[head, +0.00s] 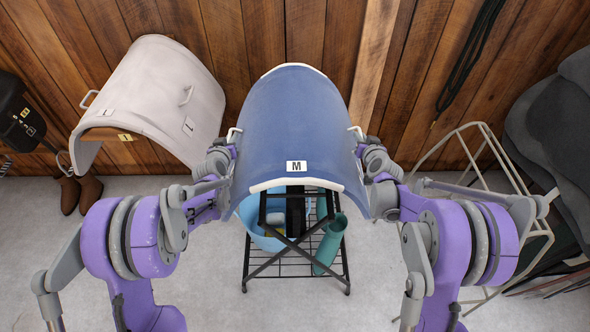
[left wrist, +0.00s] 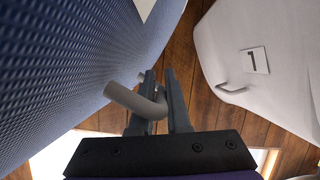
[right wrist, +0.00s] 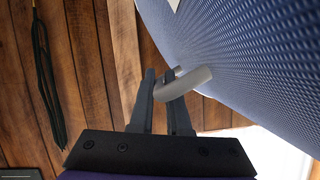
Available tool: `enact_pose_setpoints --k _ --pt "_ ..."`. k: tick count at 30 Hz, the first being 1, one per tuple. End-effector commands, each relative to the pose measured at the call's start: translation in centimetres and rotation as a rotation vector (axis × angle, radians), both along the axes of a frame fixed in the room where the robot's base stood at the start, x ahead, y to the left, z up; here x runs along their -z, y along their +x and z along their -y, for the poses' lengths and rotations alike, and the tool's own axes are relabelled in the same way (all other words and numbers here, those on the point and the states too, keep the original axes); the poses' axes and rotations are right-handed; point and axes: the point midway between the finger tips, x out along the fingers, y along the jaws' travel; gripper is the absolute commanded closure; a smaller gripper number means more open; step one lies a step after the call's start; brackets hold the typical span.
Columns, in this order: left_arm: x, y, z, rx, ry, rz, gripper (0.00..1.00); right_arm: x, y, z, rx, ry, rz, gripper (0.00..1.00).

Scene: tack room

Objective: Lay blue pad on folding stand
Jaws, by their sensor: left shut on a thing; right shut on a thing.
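The blue pad (head: 293,120), curved with pale edges and an "M" label, arches over the black folding stand (head: 296,262). Whether its underside touches the stand is hidden. It also fills the left of the left wrist view (left wrist: 75,75) and the upper right of the right wrist view (right wrist: 240,60). My left gripper (head: 231,143) is shut on the pale handle (left wrist: 128,100) on the pad's left side. My right gripper (head: 361,138) is shut on the matching handle (right wrist: 190,82) on its right side. The pad looks roughly level from side to side.
A white curved pad (head: 165,85) with handles stands at left. A wire rack (head: 480,150) and dark padded items (head: 550,125) are at right. A plank wall is behind.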

Motion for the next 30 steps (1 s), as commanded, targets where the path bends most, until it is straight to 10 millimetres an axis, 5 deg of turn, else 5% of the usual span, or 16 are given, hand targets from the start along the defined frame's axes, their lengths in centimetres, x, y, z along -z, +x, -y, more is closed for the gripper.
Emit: enact_pose_setpoints --k 3,4,9,20,30 --pt "1.5 -0.4 0.1 0.001 0.0 -0.006 1.0 1.5 -0.4 -0.1 -0.001 0.001 -0.006 1.0" --pt "1.3 -0.3 0.1 0.001 0.0 -0.006 0.82 1.4 -0.3 -0.1 -0.001 0.0 -0.006 0.82" --pt "1.0 -0.2 0.1 0.001 0.0 -0.005 0.55 1.0 -0.2 -0.1 -0.001 0.0 -0.005 0.55" --pt "0.8 -0.8 0.0 0.001 0.0 -0.005 0.55 1.0 -0.2 0.0 0.0 0.0 -0.004 0.55" --pt "-1.7 -6.8 -0.3 -0.001 0.0 -0.005 0.55 1.0 -0.2 0.0 0.0 0.0 -0.004 0.55"
